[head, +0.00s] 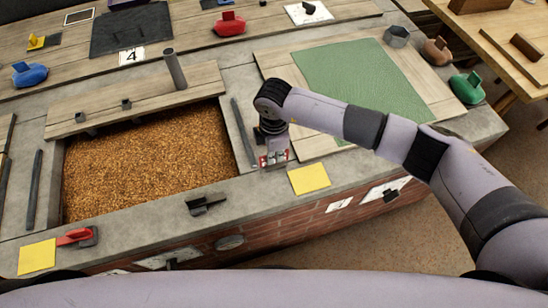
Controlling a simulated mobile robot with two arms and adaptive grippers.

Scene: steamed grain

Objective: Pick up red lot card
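My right gripper (274,152) points down at the stone ledge beside the grain bin's right front corner. A small red-and-white piece (268,160) shows at its fingertips. It may be the red lot card, but it is too small and too covered to be sure. I cannot tell whether the fingers are open or shut on it. A flat red piece (74,237) with a dark holder lies on the front ledge at the far left. My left gripper is not in view.
The bin of brown grain (150,160) has a wooden board (140,97) across its back. Yellow cards (309,179) (37,257) lie on the front ledge. A black bracket (205,204) stands on the front ledge. A green cloth (365,80) lies behind my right arm.

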